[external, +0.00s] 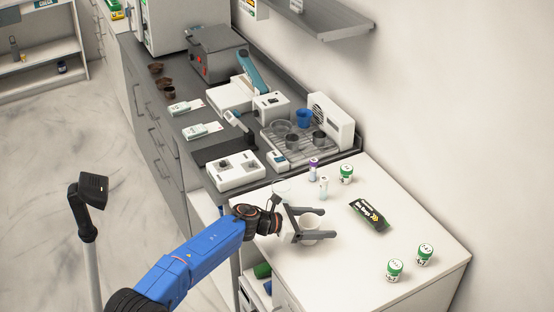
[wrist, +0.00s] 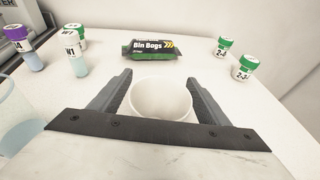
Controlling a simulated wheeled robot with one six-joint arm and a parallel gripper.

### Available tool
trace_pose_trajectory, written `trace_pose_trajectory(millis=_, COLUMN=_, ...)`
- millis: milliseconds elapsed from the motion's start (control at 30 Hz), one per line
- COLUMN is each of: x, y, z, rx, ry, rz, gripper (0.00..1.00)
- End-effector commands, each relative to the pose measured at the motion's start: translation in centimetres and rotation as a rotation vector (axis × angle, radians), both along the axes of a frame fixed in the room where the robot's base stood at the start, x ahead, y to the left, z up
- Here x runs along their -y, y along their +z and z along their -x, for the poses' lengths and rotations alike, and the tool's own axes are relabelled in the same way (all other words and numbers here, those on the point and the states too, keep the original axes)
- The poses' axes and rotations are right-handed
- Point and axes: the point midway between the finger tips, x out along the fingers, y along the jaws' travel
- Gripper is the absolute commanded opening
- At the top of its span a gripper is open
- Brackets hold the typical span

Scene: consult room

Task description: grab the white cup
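The white cup (external: 309,226) stands upright on the white table (external: 345,281). My gripper (external: 308,225) is open, with one finger on each side of the cup. In the wrist view the cup (wrist: 161,98) sits between the two dark fingers, its open mouth showing. The left finger looks close to the cup wall and the right finger is also near it; I cannot tell whether either touches. The cup's lower part is hidden behind the gripper's front bar in the wrist view.
A black and green bin bags pack (external: 370,214) lies beyond the cup. Green-lidded tubs (external: 395,270) stand to the right, and another tub (external: 346,174) and small bottles (external: 323,187) stand behind. A clear beaker (wrist: 14,115) is left of my gripper. A grey counter with equipment adjoins the table.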

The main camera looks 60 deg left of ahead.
Motion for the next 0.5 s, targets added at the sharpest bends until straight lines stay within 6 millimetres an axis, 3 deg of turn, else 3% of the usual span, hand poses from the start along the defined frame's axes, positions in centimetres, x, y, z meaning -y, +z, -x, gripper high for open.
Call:
trace_pose_trajectory(millis=33, x=0.00, y=0.00, z=0.01, rx=0.000, ry=0.000, rz=0.000, gripper=0.56)
trace_pose_trajectory(millis=133, x=0.00, y=0.00, z=0.01, rx=0.000, ry=0.000, rz=0.000, gripper=0.32)
trace_pose_trajectory(millis=500, x=-0.01, y=0.38, z=0.01, rx=0.001, ry=0.000, rz=-0.001, gripper=0.31)
